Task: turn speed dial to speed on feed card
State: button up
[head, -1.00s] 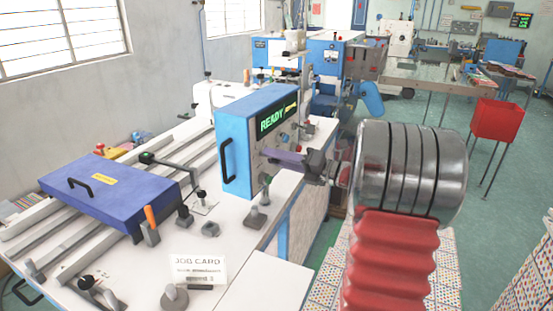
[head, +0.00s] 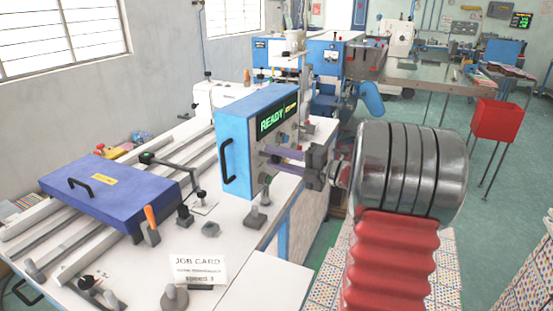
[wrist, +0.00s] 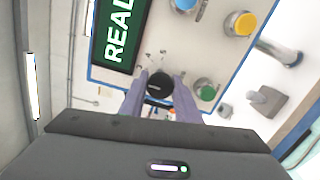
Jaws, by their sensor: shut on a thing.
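The black round speed dial (wrist: 159,86) sits on the white front panel of the blue control box (head: 233,150). Small tick marks surround it, too small to read. My gripper (wrist: 157,96) is shut on the dial, with a purple finger on either side. In the head view my gripper (head: 268,157) reaches the panel from the right, and the dial is hard to make out there. The white card (head: 198,269) stands at the front of the table. It reads "JOB CARD", and its bottom line appears to say "SPEED 3".
A green READY display (wrist: 118,32) is beside the dial. Blue (wrist: 185,4), yellow (wrist: 243,23) and green (wrist: 207,91) buttons are close by, the green one very near a finger. A blue lidded box (head: 105,192) and an orange-handled lever (head: 150,222) are on the table.

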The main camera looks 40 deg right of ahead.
jog(key=shift+d+f, duration=0.1)
jog(key=shift+d, duration=0.05)
jog(key=o, duration=1)
jog(key=v, duration=1.3)
jog(key=shift+s+d, duration=0.1)
jog(key=shift+s, duration=0.2)
